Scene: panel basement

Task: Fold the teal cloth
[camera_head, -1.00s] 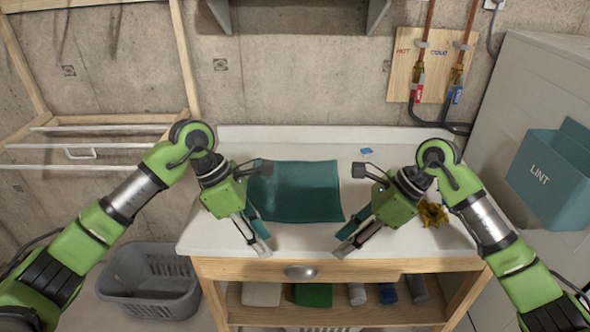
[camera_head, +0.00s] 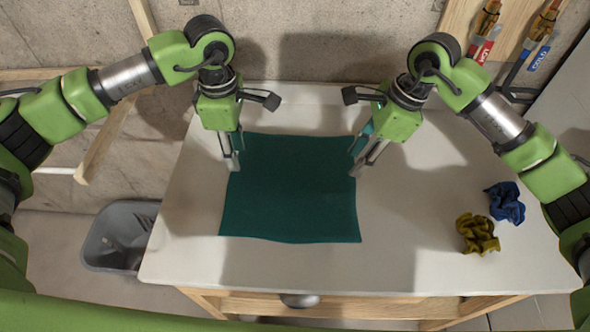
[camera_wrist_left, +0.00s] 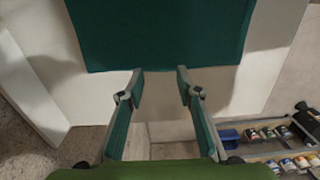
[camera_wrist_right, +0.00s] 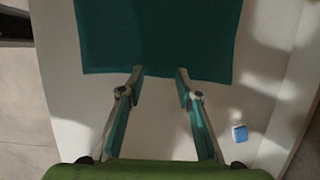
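The teal cloth (camera_head: 290,190) lies spread flat on the white tabletop, roughly rectangular, with a slightly wavy near edge. My right gripper (camera_head: 366,166) is at the right edge near the far right corner. In the right wrist view (camera_wrist_right: 159,72) its fingers are apart at the cloth's edge (camera_wrist_right: 160,35). Whether the fingertips touch the cloth is unclear.
A crumpled yellow cloth (camera_head: 477,234) and a crumpled blue cloth (camera_head: 505,203) lie on the right of the tabletop (camera_head: 410,260). A grey basket (camera_head: 118,238) stands on the floor at the left. The concrete wall is close behind. The tabletop in front of the teal cloth is clear.

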